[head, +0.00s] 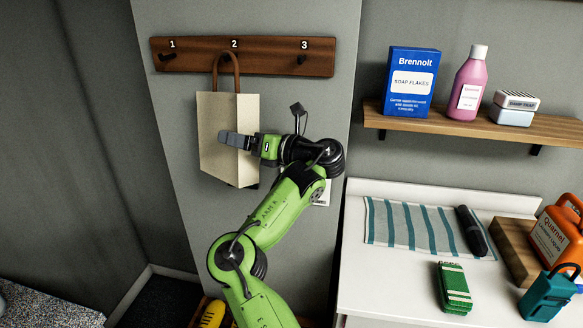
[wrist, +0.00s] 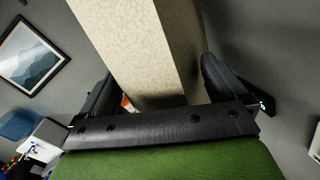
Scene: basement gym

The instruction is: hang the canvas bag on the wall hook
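The cream canvas bag (head: 218,130) is upright against the wall, below the wooden hook rail (head: 270,59). Its brown handle (head: 238,75) rises to the rail under number 2, its loop at the place of the middle hook, which I cannot make out behind it. My gripper (head: 235,141) is at the bag's right side, one finger across its front. In the wrist view, the bag (wrist: 150,50) stands between my two spread fingers (wrist: 160,90), with a gap beside the left finger. Hook 1 (head: 167,57) and hook 3 (head: 301,59) are bare.
Right of the bag, a wooden shelf (head: 480,122) holds a blue soap box (head: 411,82), a pink bottle (head: 468,85) and a small case (head: 514,107). Below is a white counter (head: 390,285) with a striped towel (head: 415,226), an orange jug (head: 560,235) and other items.

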